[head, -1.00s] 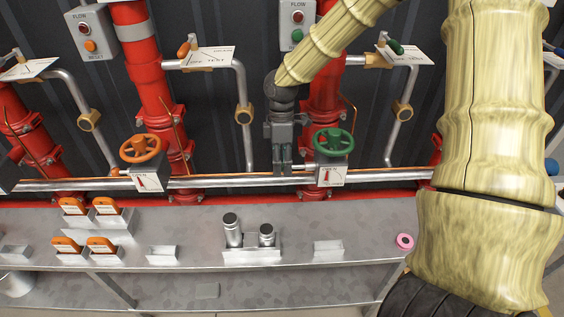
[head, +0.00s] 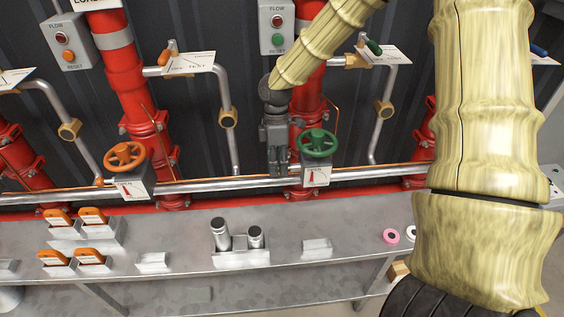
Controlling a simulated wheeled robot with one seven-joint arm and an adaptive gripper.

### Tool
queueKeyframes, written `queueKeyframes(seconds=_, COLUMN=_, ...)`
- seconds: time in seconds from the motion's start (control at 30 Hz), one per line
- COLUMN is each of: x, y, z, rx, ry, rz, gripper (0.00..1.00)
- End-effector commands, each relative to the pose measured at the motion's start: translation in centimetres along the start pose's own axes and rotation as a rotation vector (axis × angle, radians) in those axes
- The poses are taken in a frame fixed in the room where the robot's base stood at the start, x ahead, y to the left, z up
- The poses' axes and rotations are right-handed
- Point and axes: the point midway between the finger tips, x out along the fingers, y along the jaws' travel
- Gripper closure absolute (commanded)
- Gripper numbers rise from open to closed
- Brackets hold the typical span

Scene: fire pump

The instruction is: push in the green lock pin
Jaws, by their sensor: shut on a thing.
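The green handwheel (head: 318,143) sits on a grey valve box (head: 316,176) with a white and red indicator, on the long silver pipe. My gripper (head: 278,172) points down at the left side of this box, close beside it. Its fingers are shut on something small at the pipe. The green lock pin itself is hidden by the fingers. The place matches the side where the orange valve's box has its small orange pin (head: 99,182).
The orange handwheel (head: 124,156) is further left on the pipe (head: 215,186). Red vertical pipes (head: 145,100) stand behind. Below is a grey bench (head: 190,236) with orange-topped tags, metal cylinders and a pink ring (head: 391,236). My arm fills the right side.

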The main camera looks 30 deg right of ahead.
Motion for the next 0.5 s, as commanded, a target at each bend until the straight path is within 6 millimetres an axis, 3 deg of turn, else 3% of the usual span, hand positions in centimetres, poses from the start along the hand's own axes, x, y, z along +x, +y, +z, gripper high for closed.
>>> queueKeyframes(seconds=0.13, x=-0.06, y=0.16, z=0.2, rx=0.002, ry=-0.002, rz=0.002, gripper=1.0)
queueKeyframes(seconds=0.17, x=-0.07, y=0.17, z=0.21, rx=0.002, ry=-0.002, rz=0.002, gripper=0.72)
queueKeyframes(seconds=0.27, x=-0.05, y=0.14, z=0.21, rx=0.002, ry=-0.002, rz=0.002, gripper=0.54)
queueKeyframes(seconds=0.5, x=-0.03, y=0.1, z=0.03, rx=0.0, ry=-0.001, rz=0.001, gripper=0.52)
